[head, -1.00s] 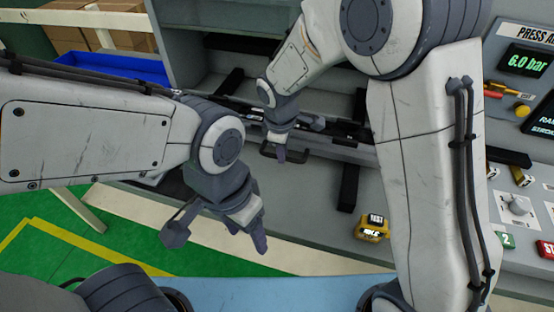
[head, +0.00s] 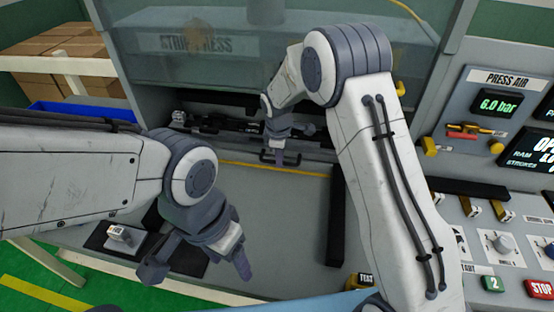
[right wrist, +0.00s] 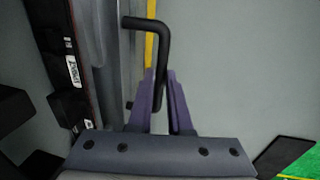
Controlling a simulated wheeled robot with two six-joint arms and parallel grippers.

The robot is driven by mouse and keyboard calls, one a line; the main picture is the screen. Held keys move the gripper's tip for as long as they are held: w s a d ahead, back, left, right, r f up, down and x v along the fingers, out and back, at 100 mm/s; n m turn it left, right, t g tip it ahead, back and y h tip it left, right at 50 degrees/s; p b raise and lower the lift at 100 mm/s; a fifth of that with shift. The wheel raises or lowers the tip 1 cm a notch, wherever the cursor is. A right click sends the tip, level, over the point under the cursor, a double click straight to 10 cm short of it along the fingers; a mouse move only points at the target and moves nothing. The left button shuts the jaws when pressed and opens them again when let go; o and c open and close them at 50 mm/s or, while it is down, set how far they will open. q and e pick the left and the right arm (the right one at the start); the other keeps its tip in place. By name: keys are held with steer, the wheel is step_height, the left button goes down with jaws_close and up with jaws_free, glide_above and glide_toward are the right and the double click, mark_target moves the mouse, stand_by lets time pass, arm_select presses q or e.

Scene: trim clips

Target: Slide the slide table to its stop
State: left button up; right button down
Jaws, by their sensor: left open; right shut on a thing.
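The slide table (head: 236,127), a dark assembly with small fittings, lies across the back of the press opening, under the press window. Its black handle (head: 267,159) sticks out from its front edge. My right gripper (head: 279,157) is shut on this handle. In the right wrist view the purple fingers of the right gripper (right wrist: 160,92) close around the black bent handle (right wrist: 150,22), and the table's edge runs along the left. My left gripper (head: 198,264) is open and empty, above the grey bed at the front left, apart from the slide table.
A black rail (head: 337,215) runs front to back on the grey bed, beside a yellow line (head: 310,173). A control panel with a pressure display (head: 500,103) stands at the right. A dark pad with a small part (head: 122,237) is at the left front.

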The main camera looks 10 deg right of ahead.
steer(key=shift+w+r, duration=0.15)
steer(key=shift+w, duration=0.2)
steer(key=c, duration=0.8)
jaws_free()
steer(key=shift+d, duration=0.1)
steer(key=shift+c, duration=0.2)
steer(key=shift+s, duration=0.1)
step_height(320, 180, up, 10)
steer(key=s+b, duration=0.1)
steer(key=s, duration=0.1)
steer(key=shift+a+b, duration=0.35)
steer(key=shift+b, duration=0.05)
steer(key=shift+r, duration=0.1)
